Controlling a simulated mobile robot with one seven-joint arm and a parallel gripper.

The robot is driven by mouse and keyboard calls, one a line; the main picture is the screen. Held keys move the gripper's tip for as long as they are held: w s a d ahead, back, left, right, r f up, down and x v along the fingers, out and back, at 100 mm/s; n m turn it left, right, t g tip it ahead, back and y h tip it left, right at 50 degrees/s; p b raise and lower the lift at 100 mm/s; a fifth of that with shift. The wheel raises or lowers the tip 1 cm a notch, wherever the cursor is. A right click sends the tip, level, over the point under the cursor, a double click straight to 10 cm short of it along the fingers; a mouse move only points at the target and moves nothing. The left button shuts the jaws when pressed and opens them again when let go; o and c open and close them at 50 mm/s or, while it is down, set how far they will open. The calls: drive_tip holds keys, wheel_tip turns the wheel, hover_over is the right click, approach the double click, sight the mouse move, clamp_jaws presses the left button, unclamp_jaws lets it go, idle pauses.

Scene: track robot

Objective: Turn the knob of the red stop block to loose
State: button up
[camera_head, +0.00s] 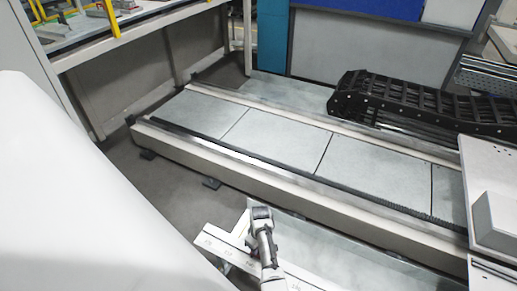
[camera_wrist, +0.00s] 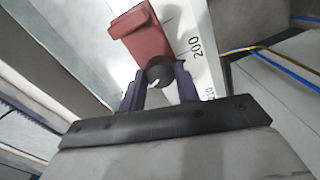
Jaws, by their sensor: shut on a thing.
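The red stop block (camera_wrist: 140,36) sits on a white scale rail (camera_wrist: 203,65) near the printed mark 200 in the wrist view. Its round dark knob (camera_wrist: 160,73) faces my gripper and carries a small pale mark. My gripper (camera_wrist: 159,82) has a finger on each side of the knob and is shut on it. In the head view my gripper (camera_head: 261,214) is over the pale rail (camera_head: 215,245) at the lower middle. I cannot make out the red block or the knob there.
A long track platform (camera_head: 275,135) with grey plates lies beyond the rail. Blue and yellow cables (camera_wrist: 275,60) run right of the rail in the wrist view. A workbench (camera_head: 110,45) stands at the upper left.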

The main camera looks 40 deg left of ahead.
drive_tip(key=shift+n, duration=0.8)
drive_tip(key=o, duration=1)
drive_tip(key=shift+c, duration=0.2)
wheel_tip(320, 180, up, 14)
drive_tip(key=shift+w, duration=0.35)
drive_tip(key=shift+f, duration=0.1)
